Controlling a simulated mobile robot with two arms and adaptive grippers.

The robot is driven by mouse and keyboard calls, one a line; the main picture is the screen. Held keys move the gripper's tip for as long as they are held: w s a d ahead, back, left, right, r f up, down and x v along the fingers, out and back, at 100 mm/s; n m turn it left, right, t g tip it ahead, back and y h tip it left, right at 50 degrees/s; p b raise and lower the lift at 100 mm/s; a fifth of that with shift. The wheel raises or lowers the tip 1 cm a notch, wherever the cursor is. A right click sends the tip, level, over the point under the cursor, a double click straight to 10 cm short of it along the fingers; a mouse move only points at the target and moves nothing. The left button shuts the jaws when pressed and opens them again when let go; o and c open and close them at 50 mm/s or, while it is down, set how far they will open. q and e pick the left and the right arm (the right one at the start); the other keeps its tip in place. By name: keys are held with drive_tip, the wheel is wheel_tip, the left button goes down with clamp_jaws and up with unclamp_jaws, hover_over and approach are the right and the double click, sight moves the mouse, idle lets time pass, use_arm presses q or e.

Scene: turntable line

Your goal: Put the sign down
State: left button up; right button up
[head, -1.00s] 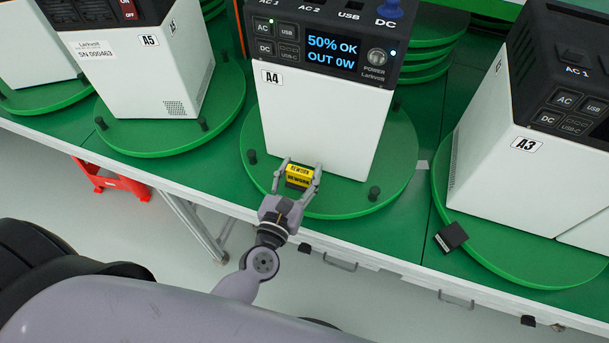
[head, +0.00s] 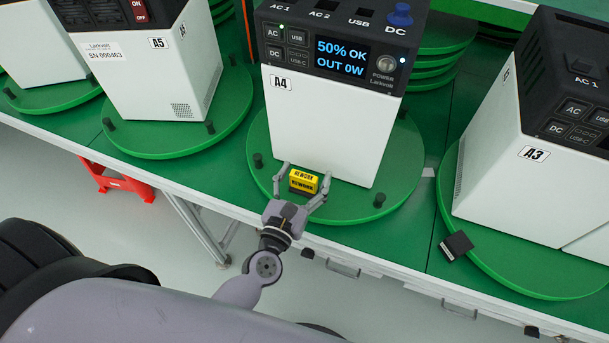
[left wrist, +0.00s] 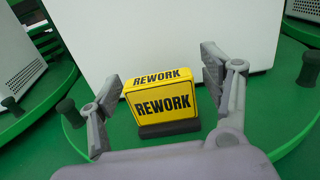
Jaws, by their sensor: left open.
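The yellow sign (head: 304,180) with black "REWORK" lettering stands upright on a dark base on a green turntable (head: 339,213), in front of the white power station A4 (head: 318,132). The sign also shows large in the left wrist view (left wrist: 163,98), with the white face of the unit behind it. My left gripper (head: 303,186) is open around the sign. Its fingers (left wrist: 160,95) stand apart on both sides of the sign, with visible gaps. My right gripper is in neither view.
Power stations A5 (head: 150,75) and A3 (head: 490,175) stand on neighbouring turntables to the left and right. Short dark pegs rise from the turntable rims, one (head: 379,200) right of the sign. A small black block (head: 456,246) lies at the right turntable's edge.

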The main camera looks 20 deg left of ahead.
use_arm(q)
drive_tip(key=s+b, duration=0.4)
drive_tip(key=s, duration=0.8)
drive_tip(key=shift+a+r, duration=0.15)
drive_tip(key=shift+a, duration=0.05)
